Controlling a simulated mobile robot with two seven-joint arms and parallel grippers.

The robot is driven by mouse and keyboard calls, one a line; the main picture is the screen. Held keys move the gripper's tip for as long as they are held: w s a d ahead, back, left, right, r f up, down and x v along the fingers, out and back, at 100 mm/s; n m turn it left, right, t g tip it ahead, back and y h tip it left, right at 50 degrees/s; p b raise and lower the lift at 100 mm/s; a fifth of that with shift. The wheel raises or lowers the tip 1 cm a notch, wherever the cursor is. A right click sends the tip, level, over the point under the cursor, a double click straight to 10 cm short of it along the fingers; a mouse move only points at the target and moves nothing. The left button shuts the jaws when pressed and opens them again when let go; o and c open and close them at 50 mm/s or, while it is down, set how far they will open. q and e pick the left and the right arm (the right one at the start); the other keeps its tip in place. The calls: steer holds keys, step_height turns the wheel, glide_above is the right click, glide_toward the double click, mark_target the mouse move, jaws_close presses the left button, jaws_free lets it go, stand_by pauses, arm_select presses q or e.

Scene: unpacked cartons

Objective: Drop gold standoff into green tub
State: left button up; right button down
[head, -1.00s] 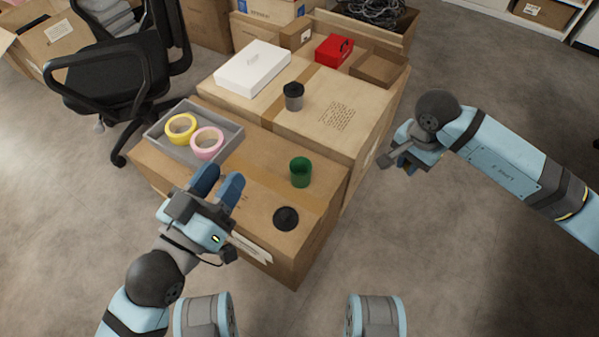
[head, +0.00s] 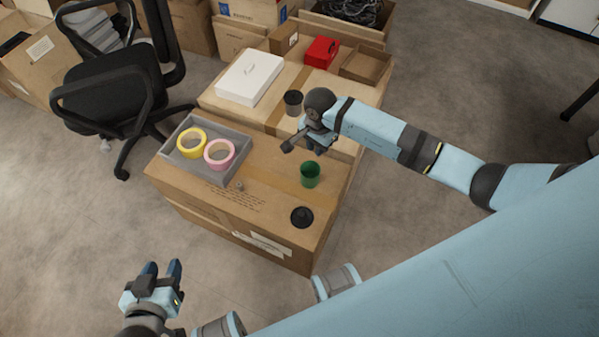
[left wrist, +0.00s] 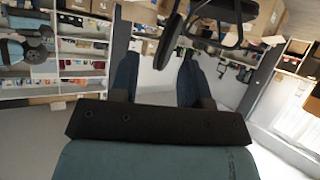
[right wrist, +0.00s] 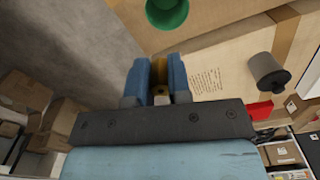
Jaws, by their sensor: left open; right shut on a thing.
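The green tub (head: 310,174) stands upright on the near carton in the head view. It also shows at the top of the right wrist view (right wrist: 167,12). My right gripper (head: 316,148) is above the cartons, just behind the tub in the head picture; its fingers are mostly hidden there. In the right wrist view the right gripper (right wrist: 158,72) is shut on the gold standoff (right wrist: 160,76), held between the blue fingers. My left gripper (head: 162,268) is open and empty, over the floor left of the near carton; its spread fingers show in the left wrist view (left wrist: 155,75).
On the near carton (head: 270,225) are a grey tray (head: 215,172) with yellow and pink tape rolls and a black round thing (head: 302,216). A dark cup (head: 293,102), white box (head: 250,78) and red box (head: 322,50) stand on the carton behind. An office chair (head: 110,95) is left.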

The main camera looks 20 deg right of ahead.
arm_select(q)
steer(key=b, duration=0.2)
steer(key=d+t+b, duration=0.1)
steer(key=b, duration=0.1)
steer(key=shift+w+d+r+h, duration=0.15)
steer(key=shift+w+r+h, duration=0.15)
steer(key=shift+w+h, duration=0.1)
arm_select(e)
step_height(320, 180, down, 6)
steer(key=shift+d+r, duration=0.1)
steer(key=c, duration=1)
jaws_free()
step_height(320, 180, up, 14)
steer(key=p, duration=0.3)
arm_select(q)
steer(key=shift+s+a+f+g+y, duration=0.35)
steer(key=shift+a+f+g+y, duration=0.05)
steer(key=shift+a, duration=0.1)
